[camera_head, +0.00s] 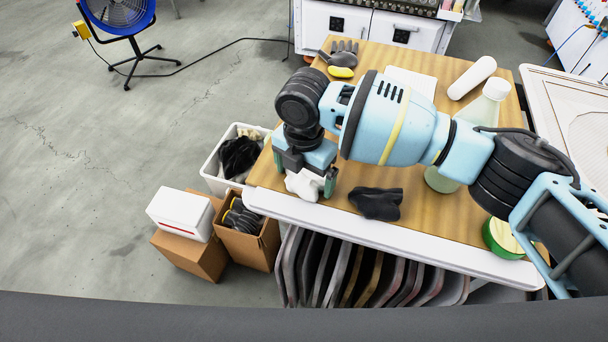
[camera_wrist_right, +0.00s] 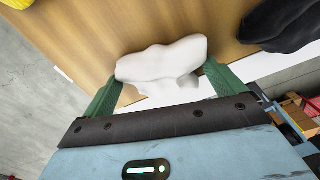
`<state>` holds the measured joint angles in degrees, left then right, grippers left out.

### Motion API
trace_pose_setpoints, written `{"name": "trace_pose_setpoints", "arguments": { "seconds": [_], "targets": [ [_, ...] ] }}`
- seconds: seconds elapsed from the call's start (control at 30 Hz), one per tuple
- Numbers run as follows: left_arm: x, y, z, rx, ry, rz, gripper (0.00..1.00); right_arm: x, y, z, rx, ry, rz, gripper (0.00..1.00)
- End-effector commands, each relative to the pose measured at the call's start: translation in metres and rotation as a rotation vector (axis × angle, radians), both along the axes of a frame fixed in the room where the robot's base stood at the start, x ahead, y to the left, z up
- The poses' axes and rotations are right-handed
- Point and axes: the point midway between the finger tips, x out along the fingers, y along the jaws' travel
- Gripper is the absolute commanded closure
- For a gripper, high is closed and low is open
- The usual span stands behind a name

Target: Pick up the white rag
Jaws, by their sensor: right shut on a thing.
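The white rag (camera_head: 304,185) is a crumpled cloth at the front left of the wooden table (camera_head: 440,215), near its white front edge. My right gripper (camera_head: 311,184) is over it, with its green fingers on either side. In the right wrist view the white rag (camera_wrist_right: 165,68) sits between the two green fingers of the right gripper (camera_wrist_right: 160,85), which are shut on it. I cannot tell whether the rag is clear of the table. My left gripper is not in view.
A black rag (camera_head: 377,203) lies right of the white one. A bottle (camera_head: 485,103), a white roll (camera_head: 472,77), a green tape roll (camera_head: 503,238) and a glove (camera_head: 342,55) are on the table. A white bin (camera_head: 215,185) and cardboard boxes (camera_head: 262,245) stand on the floor at left.

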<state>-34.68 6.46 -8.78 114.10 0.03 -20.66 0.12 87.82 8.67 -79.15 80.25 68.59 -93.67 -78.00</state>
Motion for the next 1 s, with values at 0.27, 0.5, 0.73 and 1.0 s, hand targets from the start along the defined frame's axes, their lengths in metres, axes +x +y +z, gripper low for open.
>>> {"name": "trace_pose_setpoints", "arguments": {
  "seconds": [0.27, 0.5, 0.73, 1.0],
  "targets": [
    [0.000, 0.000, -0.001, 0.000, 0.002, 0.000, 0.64, 0.001, 0.001, 0.014, 0.003, -0.002, 0.000, 0.27],
    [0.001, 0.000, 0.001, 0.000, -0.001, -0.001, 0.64, -0.009, -0.009, 0.037, 0.001, -0.001, 0.002, 0.27],
    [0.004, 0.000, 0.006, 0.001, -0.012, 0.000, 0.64, -0.038, -0.036, 0.042, 0.002, -0.002, 0.002, 0.27],
    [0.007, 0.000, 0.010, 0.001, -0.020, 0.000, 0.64, -0.073, -0.069, 0.046, 0.001, -0.003, 0.002, 0.27]
  ]
}}
